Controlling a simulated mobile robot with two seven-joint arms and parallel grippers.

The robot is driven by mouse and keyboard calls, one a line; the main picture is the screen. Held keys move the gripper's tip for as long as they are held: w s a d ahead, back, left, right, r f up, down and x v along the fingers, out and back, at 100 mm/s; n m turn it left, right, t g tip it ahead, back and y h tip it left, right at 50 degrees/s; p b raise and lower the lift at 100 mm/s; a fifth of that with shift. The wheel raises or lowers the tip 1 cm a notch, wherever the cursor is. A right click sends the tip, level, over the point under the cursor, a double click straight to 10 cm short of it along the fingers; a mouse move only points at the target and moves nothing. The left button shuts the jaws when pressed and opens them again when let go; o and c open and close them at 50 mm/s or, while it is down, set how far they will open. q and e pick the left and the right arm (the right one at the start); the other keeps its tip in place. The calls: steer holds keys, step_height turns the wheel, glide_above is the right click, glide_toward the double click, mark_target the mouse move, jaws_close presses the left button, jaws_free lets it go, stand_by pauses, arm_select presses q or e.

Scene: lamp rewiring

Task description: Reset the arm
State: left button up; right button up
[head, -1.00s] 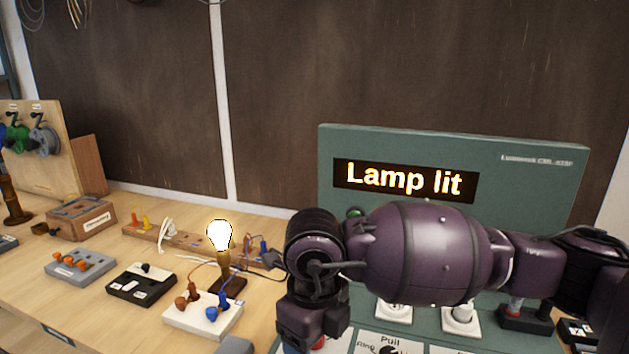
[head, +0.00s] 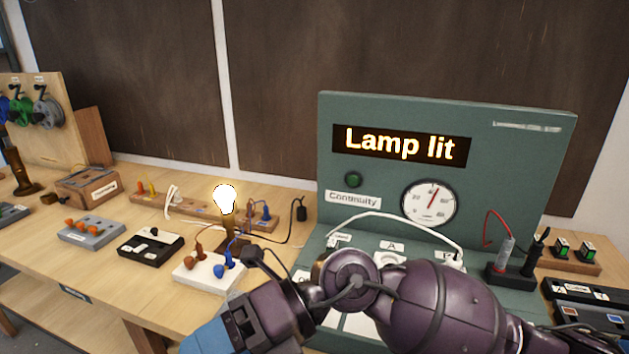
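My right arm reaches in from the lower right, in front of the test panel. My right gripper (head: 207,338) is at the bottom edge, left of the panel and in front of the white terminal block. Only its blue and dark body shows; the fingers are cut off, so I cannot see whether it is open or holds anything. My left gripper is not in view. The lamp bulb (head: 225,199) glows on its stand behind the white terminal block (head: 207,272). The green test panel (head: 470,150) shows "Lamp lit" on its display (head: 400,146).
A grey block (head: 91,231) and a black switch box (head: 150,247) sit left of the terminal block. A wooden strip (head: 190,208) with plugs lies behind. A dial (head: 430,203), white cable (head: 400,218) and probes (head: 507,255) are at the panel. Bare bench (head: 110,280) lies front left.

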steer(key=w+d+r+m+t+y, duration=0.6)
steer(key=r+m+t+y, duration=0.2)
steer(key=m+t+y, duration=0.5)
steer(key=w+d+f+m+t+h, duration=0.45)
steer(key=d+m+t+h, duration=0.3)
steer(key=m+h, duration=0.35)
steer(key=w+d+f+m+t+h, duration=0.3)
steer(key=d+f+m+t+h, duration=0.2)
steer(key=d+m+t+h, duration=0.5)
steer(key=s+d+f+m+g+h, duration=0.3)
steer(key=d+f+m+g, duration=0.15)
steer(key=f, duration=0.25)
steer(key=s+d+f+m+g+h, duration=0.3)
steer(key=d+f+m+g, duration=0.1)
steer(key=f+g, duration=0.25)
steer(key=s+d+f+m+g, duration=0.1)
steer(key=s+d+f+g, duration=0.2)
steer(key=s+f+g, duration=0.45)
steer(key=s+d+f+m+g, duration=0.2)
steer(key=s+d+f, duration=0.15)
steer(key=s, duration=0.65)
steer(key=w+f+n+t, duration=0.1)
steer(key=w+f+t, duration=0.6)
steer(key=f, duration=0.3)
steer(key=shift+w+a+f+t+y, duration=0.25)
steer(key=shift+t+y, duration=0.05)
steer(key=shift+t, duration=0.4)
